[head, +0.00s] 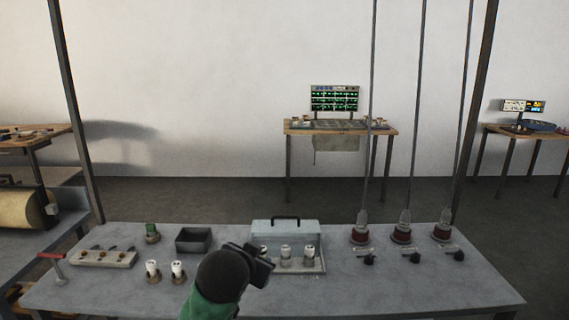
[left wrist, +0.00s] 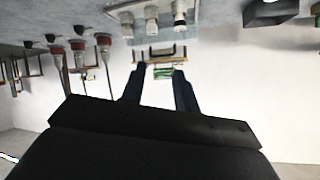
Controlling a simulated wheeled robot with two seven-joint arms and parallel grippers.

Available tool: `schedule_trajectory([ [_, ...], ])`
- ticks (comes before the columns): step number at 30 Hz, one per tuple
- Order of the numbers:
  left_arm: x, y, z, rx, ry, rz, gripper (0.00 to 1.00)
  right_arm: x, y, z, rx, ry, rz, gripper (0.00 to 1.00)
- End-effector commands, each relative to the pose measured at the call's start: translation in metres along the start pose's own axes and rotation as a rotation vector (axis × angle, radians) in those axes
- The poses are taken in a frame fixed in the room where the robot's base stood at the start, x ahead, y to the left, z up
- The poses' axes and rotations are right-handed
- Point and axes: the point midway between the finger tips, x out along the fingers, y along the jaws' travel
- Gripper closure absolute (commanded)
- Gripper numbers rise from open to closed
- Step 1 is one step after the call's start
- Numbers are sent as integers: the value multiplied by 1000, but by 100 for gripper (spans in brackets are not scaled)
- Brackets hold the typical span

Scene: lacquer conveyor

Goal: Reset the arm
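My left gripper (head: 260,262) is dark, on an arm with a green section, and hangs over the grey workbench (head: 330,298) just in front of a metal case. In the left wrist view, which is upside down, the two fingers of my left gripper (left wrist: 160,82) stand apart with nothing between them. Beyond them show the floor, the wall and a far table. My right arm and gripper are in neither view.
A handled metal case (head: 284,228) with white-topped pieces stands behind my gripper. A black bin (head: 194,241), two white-topped pieces (head: 152,268) and a strip tray (head: 102,259) are left. Dark red bases (head: 402,236) on rods stand right. The bench's front right is clear.

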Motion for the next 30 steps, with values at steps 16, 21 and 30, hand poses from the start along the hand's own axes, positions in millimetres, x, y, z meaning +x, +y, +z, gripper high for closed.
schedule_trajectory([
  [16, -13, 24, 184, -201, -262, 68, 69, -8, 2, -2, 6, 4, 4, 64],
  [21, -23, 40, 244, -250, -363, 84, 69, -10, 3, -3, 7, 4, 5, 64],
  [30, -55, 80, 349, -317, -552, 126, 69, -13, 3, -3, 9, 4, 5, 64],
])
